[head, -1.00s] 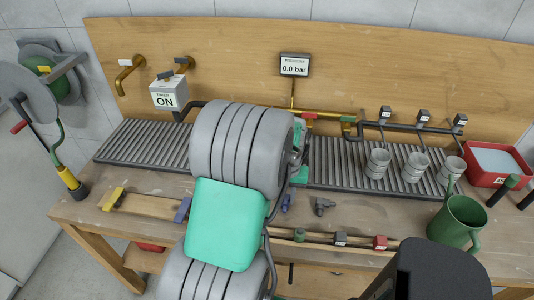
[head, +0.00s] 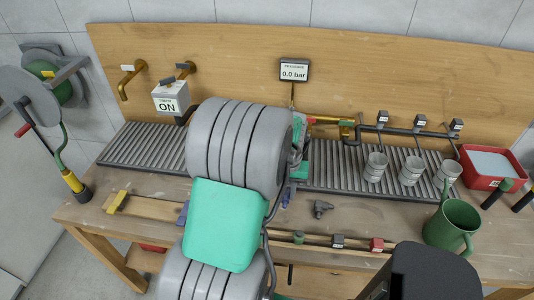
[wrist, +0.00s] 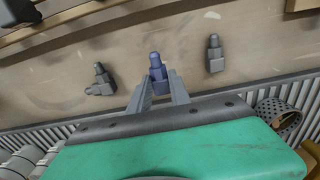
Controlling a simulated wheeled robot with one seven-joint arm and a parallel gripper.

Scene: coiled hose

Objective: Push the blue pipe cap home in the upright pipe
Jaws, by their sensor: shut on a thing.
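The blue pipe cap (wrist: 157,70) sits between the two fingers of my gripper (wrist: 160,84) in the wrist view. The fingers are shut on its sides, and its rounded end points away from the gripper. In the head view a bit of blue (head: 287,197) shows just below the gripper, low over the bench top. Most of the gripper there is hidden behind my grey and green arm. I cannot pick out the upright pipe for certain in either view.
A grey elbow fitting (wrist: 100,82) and a grey straight fitting (wrist: 214,54) lie on either side of the cap. A ribbed grate (head: 345,165) runs behind, with grey cups (head: 375,167) on it. A green jug (head: 452,222) and red bin (head: 488,165) stand at right.

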